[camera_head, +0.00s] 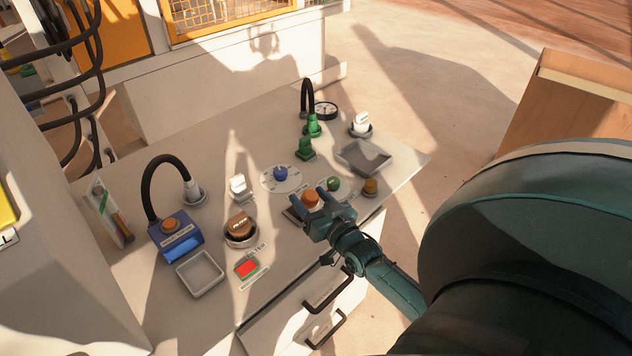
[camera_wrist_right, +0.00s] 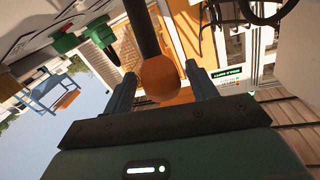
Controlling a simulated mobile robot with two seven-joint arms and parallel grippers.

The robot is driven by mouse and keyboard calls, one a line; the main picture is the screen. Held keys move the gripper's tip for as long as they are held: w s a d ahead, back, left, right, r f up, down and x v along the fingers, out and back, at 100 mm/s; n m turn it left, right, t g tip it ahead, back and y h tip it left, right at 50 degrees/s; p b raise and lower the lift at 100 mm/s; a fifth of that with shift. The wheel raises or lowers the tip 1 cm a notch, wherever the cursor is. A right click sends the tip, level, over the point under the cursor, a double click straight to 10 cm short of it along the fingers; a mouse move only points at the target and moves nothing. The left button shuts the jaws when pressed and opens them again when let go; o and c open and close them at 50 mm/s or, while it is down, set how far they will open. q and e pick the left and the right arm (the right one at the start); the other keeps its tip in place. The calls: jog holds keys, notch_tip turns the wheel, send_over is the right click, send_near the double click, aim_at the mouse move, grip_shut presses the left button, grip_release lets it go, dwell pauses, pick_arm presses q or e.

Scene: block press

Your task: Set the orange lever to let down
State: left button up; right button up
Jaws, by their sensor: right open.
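The orange lever (camera_head: 310,197) shows in the head view as a round orange knob near the front right of the white table. In the right wrist view the orange ball knob (camera_wrist_right: 160,76) sits on a dark stem, between the two fingers. My right gripper (camera_head: 313,204) is open, with its fingers reaching to either side of the knob. In the wrist view the open right gripper (camera_wrist_right: 161,80) shows a gap between the knob and each finger. The lever's base is partly hidden by the gripper. My left gripper is not in view.
A blue knob on a round dial (camera_head: 280,174), a green knob (camera_head: 333,184) and a brass knob (camera_head: 370,187) stand close to the lever. A grey tray (camera_head: 364,156) lies behind them. A red button (camera_head: 246,268) and drawer handles (camera_head: 328,290) are nearer the front.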

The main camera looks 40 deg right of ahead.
jog(key=s+a, duration=0.1)
jog(key=s, duration=1.2)
jog(key=shift+a, duration=0.25)
